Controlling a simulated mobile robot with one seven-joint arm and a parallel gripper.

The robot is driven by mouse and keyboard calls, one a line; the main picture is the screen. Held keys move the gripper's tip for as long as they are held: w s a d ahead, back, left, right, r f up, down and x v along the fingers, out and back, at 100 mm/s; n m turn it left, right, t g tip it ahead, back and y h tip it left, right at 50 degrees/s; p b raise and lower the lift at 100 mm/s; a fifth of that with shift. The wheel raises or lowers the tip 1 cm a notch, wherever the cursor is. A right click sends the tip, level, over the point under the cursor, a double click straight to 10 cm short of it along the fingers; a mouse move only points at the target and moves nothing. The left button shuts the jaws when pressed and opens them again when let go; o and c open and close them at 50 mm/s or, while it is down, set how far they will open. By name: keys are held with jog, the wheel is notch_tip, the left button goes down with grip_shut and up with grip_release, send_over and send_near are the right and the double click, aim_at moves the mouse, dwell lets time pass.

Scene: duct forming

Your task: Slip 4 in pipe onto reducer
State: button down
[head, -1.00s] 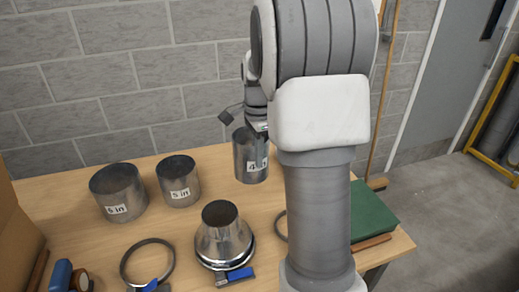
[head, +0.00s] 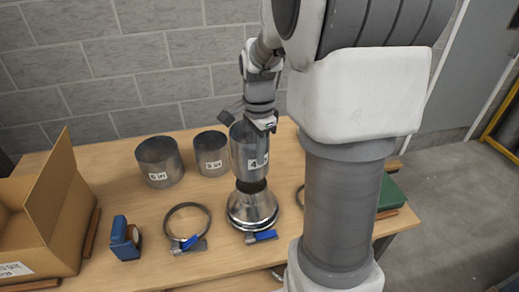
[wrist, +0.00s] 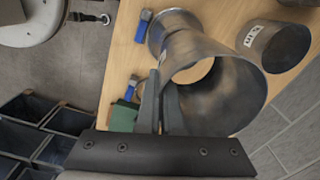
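The 4 in pipe (head: 246,152) is a grey metal cylinder, held roughly upright with its label facing the head camera. My gripper (head: 264,124) is at its top right rim. In the wrist view my gripper's fingers (wrist: 161,105) are shut on the pipe's (wrist: 222,95) wall. The reducer (head: 252,207), a shiny cone with a dark neck, stands on the table just below the pipe in the head view. In the wrist view the reducer (wrist: 170,28) shows beyond the pipe, and bare wood shows through the pipe's bore. The exact gap is unclear.
The larger labelled pipe (head: 160,162) and the 5 in pipe (head: 211,153) stand to the left on the table (head: 110,165). A clamp ring (head: 187,220) with a blue part, a blue tool (head: 124,240) and an open cardboard box (head: 60,190) are further left. A green block (head: 390,193) lies at right.

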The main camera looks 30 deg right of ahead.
jog(key=shift+f+b, duration=1.8)
jog(key=shift+f, duration=0.6)
jog(key=shift+f+b, duration=1.25)
jog(key=shift+f, duration=1)
dwell(2.8)
jog(key=c, duration=1)
grip_release()
